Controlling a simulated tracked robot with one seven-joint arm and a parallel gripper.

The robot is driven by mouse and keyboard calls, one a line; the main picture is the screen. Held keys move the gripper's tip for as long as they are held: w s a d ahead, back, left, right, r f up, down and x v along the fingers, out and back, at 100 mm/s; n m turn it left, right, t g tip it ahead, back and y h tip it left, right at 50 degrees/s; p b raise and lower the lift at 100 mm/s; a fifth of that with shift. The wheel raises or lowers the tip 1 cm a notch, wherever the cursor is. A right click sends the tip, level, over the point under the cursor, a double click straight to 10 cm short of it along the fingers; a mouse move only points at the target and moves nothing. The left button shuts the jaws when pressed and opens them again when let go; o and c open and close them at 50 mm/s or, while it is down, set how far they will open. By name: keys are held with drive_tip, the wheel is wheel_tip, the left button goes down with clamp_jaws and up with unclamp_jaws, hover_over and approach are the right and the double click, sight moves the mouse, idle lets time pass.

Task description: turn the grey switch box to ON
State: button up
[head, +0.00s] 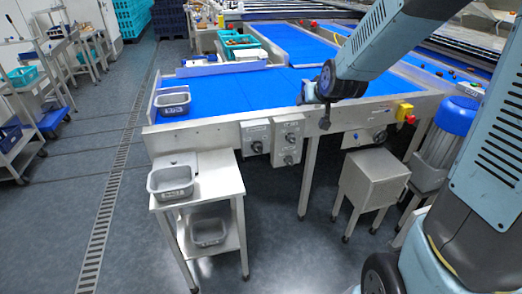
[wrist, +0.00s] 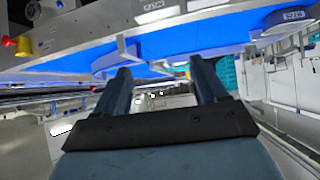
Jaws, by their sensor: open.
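Grey boxes with dark knobs are mounted on the front side of the conveyor in the head view: a smaller one (head: 256,136) on the left and a taller one (head: 288,140) beside it. I cannot tell which is the switch box, and their labels and knob positions are too small to read. My gripper (head: 324,115) is in front of the conveyor edge, to the right of and a little above the taller box, apart from it. In the wrist view my gripper (wrist: 161,72) has its two fingers spread with nothing between them. I cannot make out the boxes clearly there.
A yellow box with a red button (head: 404,112) is on the conveyor's right front. A steel side table (head: 218,180) with grey trays stands front left. A steel cabinet (head: 372,180) stands below right. The blue belt (head: 235,92) is mostly bare. Floor in front is partly free.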

drive_tip(key=w+a+f+t, duration=0.2)
drive_tip(key=w+a+f, duration=0.2)
drive_tip(key=w+f, duration=0.3)
drive_tip(key=n+t+y, duration=0.3)
drive_tip(key=n+t, duration=0.1)
drive_tip(key=t, duration=0.1)
approach(260, 150)
drive_tip(key=x, duration=1)
drive_tip(key=shift+w+a, duration=0.3)
drive_tip(key=shift+a, duration=0.05)
drive_tip(key=shift+c, duration=0.3)
drive_tip(key=c, duration=0.9)
drive_tip(key=shift+d+f, duration=0.1)
drive_tip(key=shift+d, duration=0.2)
drive_tip(key=shift+c, duration=0.3)
drive_tip(key=shift+a+m, duration=0.1)
drive_tip(key=shift+m, duration=0.2)
